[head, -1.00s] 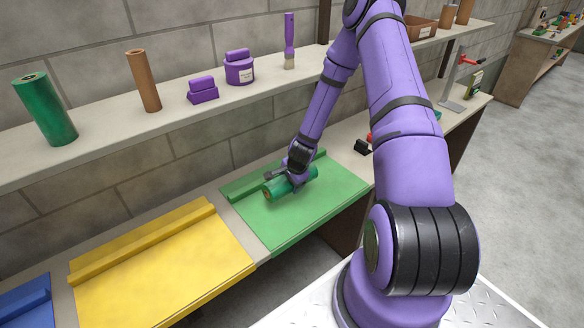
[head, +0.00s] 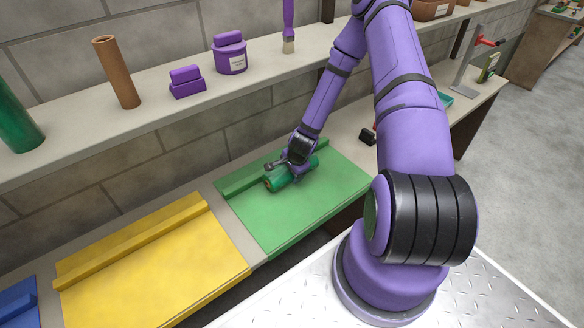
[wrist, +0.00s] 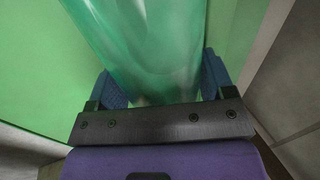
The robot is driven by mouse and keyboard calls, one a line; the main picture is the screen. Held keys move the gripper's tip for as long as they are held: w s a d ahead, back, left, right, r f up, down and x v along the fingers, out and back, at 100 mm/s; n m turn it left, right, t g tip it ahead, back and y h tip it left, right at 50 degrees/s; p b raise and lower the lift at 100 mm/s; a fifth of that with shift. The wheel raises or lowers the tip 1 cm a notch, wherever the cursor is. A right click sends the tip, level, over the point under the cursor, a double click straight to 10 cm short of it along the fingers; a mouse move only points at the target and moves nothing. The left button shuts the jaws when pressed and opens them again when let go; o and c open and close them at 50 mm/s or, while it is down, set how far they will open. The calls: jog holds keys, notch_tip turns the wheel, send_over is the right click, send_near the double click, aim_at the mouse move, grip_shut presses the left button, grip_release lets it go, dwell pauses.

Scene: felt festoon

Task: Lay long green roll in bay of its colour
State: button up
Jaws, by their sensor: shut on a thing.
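A green roll (head: 279,181) lies lengthwise over the green bay (head: 290,217), close in front of the raised green strip along the bay's back. It also shows in the wrist view (wrist: 145,45), running away between the fingers. My gripper (head: 292,172) is at the roll from above and behind, shut on it. In the wrist view its two blue finger pads (wrist: 160,88) stand on either side of the roll. The roll looks on or just above the bay's surface; I cannot tell whether it touches. Its right part is partly hidden by my gripper.
A yellow bay (head: 155,263) with a back strip lies left of the green one, and a blue bay (head: 20,300) further left. The shelf above holds another green roll (head: 16,118), a brown roll (head: 117,75), purple tubs (head: 230,58) and a brush (head: 288,30). A small black object (head: 367,136) sits right of the green bay.

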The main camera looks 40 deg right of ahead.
jog(key=shift+f, duration=0.1)
jog(key=o, duration=1.2)
jog(key=shift+c, duration=0.2)
jog(key=v, duration=1.2)
jog(key=shift+s, duration=0.1)
